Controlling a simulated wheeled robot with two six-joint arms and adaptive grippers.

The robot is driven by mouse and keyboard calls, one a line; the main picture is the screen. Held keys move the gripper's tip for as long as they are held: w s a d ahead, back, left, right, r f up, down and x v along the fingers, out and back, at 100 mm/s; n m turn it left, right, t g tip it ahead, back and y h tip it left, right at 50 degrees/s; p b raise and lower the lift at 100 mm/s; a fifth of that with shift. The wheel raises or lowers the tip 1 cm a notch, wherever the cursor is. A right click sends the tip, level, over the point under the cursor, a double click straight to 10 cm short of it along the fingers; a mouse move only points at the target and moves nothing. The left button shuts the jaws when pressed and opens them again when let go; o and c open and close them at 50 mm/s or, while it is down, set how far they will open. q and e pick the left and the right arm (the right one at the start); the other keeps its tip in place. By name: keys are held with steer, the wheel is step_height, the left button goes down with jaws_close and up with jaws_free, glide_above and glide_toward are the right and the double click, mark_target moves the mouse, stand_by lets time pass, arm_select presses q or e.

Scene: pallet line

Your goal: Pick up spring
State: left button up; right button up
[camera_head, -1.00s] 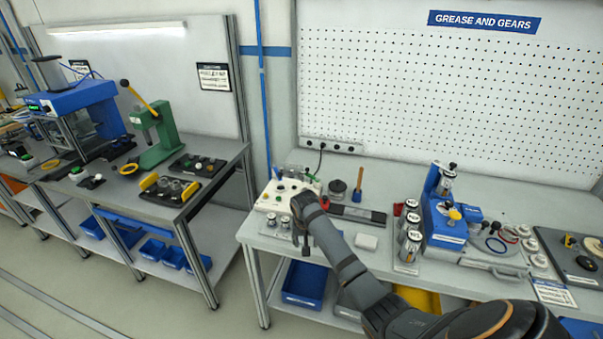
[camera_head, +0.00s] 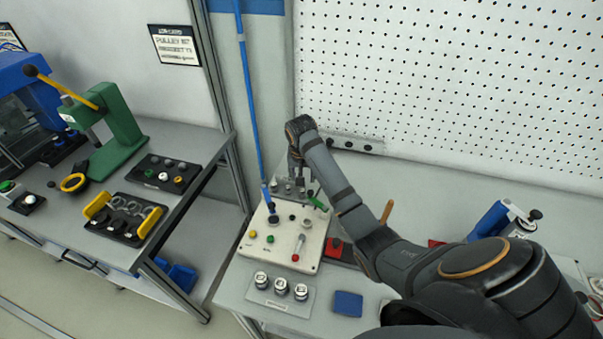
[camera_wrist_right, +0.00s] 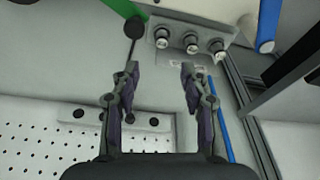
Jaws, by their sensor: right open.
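I cannot make out a spring for certain in either view. Three small round metal parts sit in a row on a grey block (camera_wrist_right: 180,25) in the right wrist view, too small to identify. The grey block also shows in the head view (camera_head: 280,190), behind a white control panel (camera_head: 273,236). My right gripper (camera_head: 296,166) is above and behind this block, near the wall. In the wrist view its open fingers (camera_wrist_right: 160,68) have nothing between them. The block is just beyond the fingertips in that picture, apart from them. My left gripper is not in view.
A black knob (camera_wrist_right: 134,27) on a rod is close to one fingertip. A blue pole (camera_head: 252,100) rises left of my arm. A socket strip (camera_head: 357,144) is on the wall. A plate with three metal cylinders (camera_head: 272,303) and a blue block (camera_head: 348,303) are at the bench front.

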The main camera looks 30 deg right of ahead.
steer(key=s+a, duration=0.1)
steer(key=p, duration=0.1)
glide_above(302, 190)
steer(key=s, duration=0.2)
steer(key=f, duration=0.4)
steer(key=shift+w+a, duration=0.1)
steer(key=shift+a, duration=0.3)
steer(key=shift+w+f+p, duration=0.1)
steer(key=shift+f+p, duration=0.2)
steer(key=shift+f, duration=0.05)
steer(key=x, duration=0.3)
steer(key=shift+w+f+p, duration=0.1)
steer(key=shift+f+p, duration=0.2)
steer(key=shift+p, duration=0.05)
steer(key=shift+w+f, duration=0.15)
steer(key=shift+f, duration=0.15)
steer(key=shift+r, duration=0.1)
steer(key=c, duration=0.7)
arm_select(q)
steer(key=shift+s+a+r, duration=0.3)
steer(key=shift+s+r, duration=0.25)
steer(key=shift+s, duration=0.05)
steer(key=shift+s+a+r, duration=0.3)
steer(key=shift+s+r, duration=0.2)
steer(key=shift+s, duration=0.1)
arm_select(e)
steer(key=shift+c, duration=1.2)
